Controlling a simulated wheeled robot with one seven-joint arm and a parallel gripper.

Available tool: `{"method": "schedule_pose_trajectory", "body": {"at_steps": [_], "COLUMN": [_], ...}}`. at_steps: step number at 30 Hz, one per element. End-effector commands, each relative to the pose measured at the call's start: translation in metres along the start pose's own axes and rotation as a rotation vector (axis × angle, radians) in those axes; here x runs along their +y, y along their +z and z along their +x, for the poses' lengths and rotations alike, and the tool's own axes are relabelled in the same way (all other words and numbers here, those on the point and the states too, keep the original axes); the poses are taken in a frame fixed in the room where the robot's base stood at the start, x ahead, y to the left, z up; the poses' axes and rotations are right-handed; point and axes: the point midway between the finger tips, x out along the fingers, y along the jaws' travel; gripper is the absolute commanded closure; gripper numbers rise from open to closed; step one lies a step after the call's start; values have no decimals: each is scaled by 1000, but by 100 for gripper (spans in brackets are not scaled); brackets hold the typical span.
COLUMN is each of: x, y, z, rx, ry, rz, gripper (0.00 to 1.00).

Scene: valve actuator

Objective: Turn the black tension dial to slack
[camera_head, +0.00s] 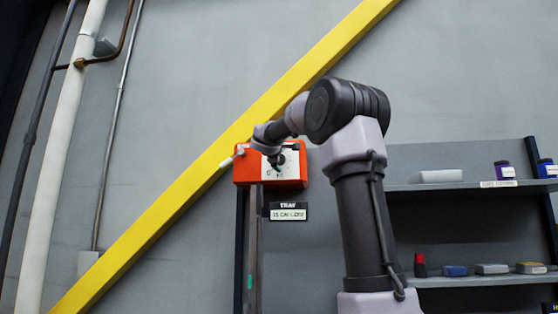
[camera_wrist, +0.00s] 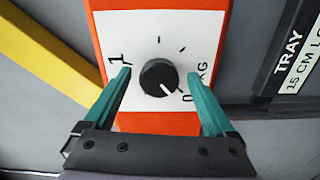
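The black dial (camera_wrist: 157,77) is on the white face plate of an orange box (camera_wrist: 104,20). A white pointer line on it points to the lower right in the wrist view, toward a printed "0". A printed "1" is at the left of the plate, with short tick marks above the dial. My gripper (camera_wrist: 160,76) is open, its two teal fingers on either side of the dial with gaps between. I cannot tell how far its tips are from the plate. In the head view the orange box (camera_head: 291,183) is on a post, and my gripper partly covers its face.
A yellow diagonal beam (camera_head: 160,222) passes behind the box. A sign reading "TRAY" (camera_head: 287,206) is just below it. Shelves (camera_head: 450,187) with small items are at the right. White and dark pipes (camera_head: 62,130) run up the wall at the left.

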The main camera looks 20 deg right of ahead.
Motion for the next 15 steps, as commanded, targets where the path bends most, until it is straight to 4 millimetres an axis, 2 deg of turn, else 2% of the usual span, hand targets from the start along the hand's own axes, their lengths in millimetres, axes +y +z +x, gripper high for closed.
{"method": "schedule_pose_trajectory", "body": {"at_steps": [5,15], "x": [1,1], "y": [0,0], "z": [-10,-76], "rx": [1,1], "ry": [1,1], "rz": [1,1], "gripper": [10,10]}}
